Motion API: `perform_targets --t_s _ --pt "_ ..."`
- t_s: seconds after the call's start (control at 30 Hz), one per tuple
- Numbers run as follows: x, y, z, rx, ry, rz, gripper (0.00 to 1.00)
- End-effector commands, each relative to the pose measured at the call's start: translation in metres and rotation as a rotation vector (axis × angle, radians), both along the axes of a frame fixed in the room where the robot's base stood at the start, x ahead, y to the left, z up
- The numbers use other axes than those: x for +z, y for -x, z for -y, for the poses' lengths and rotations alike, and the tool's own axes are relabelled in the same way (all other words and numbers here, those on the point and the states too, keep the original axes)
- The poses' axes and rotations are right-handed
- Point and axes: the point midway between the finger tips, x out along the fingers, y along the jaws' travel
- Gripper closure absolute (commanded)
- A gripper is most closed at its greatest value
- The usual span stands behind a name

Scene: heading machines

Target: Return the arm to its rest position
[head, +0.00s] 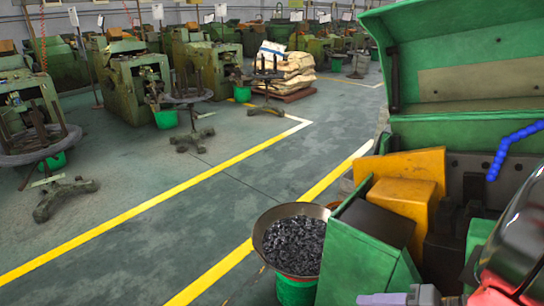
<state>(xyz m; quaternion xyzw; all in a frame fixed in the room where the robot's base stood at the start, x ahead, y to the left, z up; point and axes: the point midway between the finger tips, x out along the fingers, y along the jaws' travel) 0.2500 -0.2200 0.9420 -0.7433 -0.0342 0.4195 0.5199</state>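My gripper does not show in the head view, so I cannot tell whether it is open or shut or holds anything. A glossy red and dark shape cuts in at the lower right edge; it may be part of my arm, but I cannot tell. The rest position itself is not marked by anything visible.
A green machine (470,75) with a raised lid and orange blocks (405,180) fills the right. A bowl of dark metal parts (293,243) stands beside it on a green bucket (296,291). Yellow-lined floor (215,195) is clear at centre; more machines (135,85) and stacked sacks (290,75) stand behind.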

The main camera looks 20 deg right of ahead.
Motion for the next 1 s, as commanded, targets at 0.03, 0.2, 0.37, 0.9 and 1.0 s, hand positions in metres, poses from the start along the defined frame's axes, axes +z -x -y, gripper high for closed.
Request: perform_targets --t_s 0.03,0.2,0.37,0.9,1.0 --pt "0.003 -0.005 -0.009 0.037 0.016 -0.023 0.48" --pt "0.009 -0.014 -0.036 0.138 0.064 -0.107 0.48" --pt "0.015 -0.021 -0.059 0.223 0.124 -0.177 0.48" --pt "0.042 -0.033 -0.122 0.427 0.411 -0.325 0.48" --pt "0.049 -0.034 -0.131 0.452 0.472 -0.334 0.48"
